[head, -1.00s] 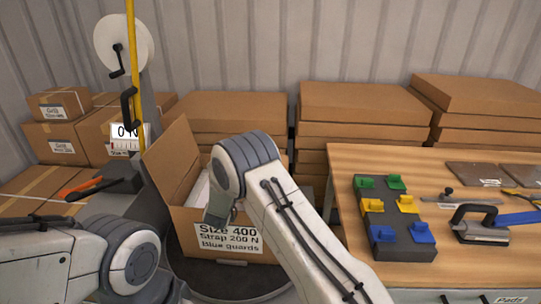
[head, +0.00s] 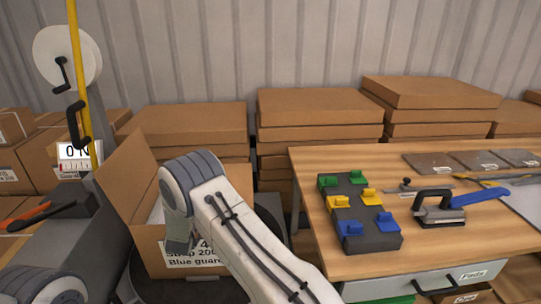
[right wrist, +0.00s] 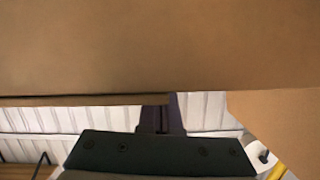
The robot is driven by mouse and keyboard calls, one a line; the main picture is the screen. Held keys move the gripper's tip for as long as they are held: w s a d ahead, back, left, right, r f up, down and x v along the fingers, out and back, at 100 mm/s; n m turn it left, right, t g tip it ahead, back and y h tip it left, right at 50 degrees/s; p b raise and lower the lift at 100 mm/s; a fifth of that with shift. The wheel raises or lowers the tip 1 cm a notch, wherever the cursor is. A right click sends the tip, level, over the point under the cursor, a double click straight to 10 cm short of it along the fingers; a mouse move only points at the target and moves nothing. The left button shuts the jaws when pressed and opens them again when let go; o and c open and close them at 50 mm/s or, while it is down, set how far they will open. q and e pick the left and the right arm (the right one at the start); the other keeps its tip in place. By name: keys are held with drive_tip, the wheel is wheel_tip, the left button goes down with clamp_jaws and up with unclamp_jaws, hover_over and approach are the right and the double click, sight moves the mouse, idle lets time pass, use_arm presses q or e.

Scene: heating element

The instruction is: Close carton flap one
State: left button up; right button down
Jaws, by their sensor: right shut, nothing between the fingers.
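The open carton (head: 152,264) stands at the lower left of the head view, with a label about size, strap and blue guards on its front. One flap (head: 126,188) stands raised and tilted outward on its left side. Another cardboard part (head: 241,178) rises at its right, partly behind my right arm. My right arm reaches across the carton's front; its gripper is hidden in the head view. In the right wrist view my right gripper (right wrist: 162,108) is shut and empty, close under a broad cardboard surface (right wrist: 150,45); contact cannot be told. My left gripper is out of view.
A workbench (head: 400,262) at the right holds a grey block (head: 360,225) with coloured clips and a black-handled tool (head: 437,207). Stacked flat cartons (head: 318,107) line the back wall. A strap stand with a white reel (head: 66,60) and yellow post (head: 82,85) is at the left.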

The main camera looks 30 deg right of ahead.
wheel_tip(320, 180, up, 5)
drive_tip(key=p, duration=0.3)
drive_tip(key=shift+r+p, duration=0.1)
drive_tip(key=shift+p, duration=0.25)
drive_tip(key=shift+s+a+f+b, duration=0.2)
drive_tip(key=shift+s+a+b, duration=0.2)
drive_tip(key=shift+s, duration=0.2)
drive_tip(key=shift+s+a+f+b, duration=0.15)
drive_tip(key=shift+s+a+b, duration=0.1)
drive_tip(key=shift+s+b, duration=0.25)
drive_tip(key=s+a+r+n+g+y+p, duration=0.1)
drive_tip(key=s+a+r+n+g+y, duration=0.3)
drive_tip(key=s+a, duration=0.65)
drive_tip(key=s+a+r+n+g+y, duration=0.2)
drive_tip(key=s+a+r+n+y, duration=0.3)
drive_tip(key=s+a, duration=0.6)
drive_tip(key=s+d+r+n+g, duration=0.1)
drive_tip(key=s+d, duration=0.4)
drive_tip(key=s, duration=0.7)
drive_tip(key=s+d+r+n+g+h+p, duration=0.1)
drive_tip(key=s+d+n+g, duration=0.2)
drive_tip(key=s, duration=1)
drive_tip(key=d+g, duration=0.1)
drive_tip(key=g, duration=0.2)
drive_tip(key=shift+s+d+r+n+g+p, duration=0.3)
drive_tip(key=shift+d+r+n, duration=0.05)
drive_tip(key=shift+n, duration=0.05)
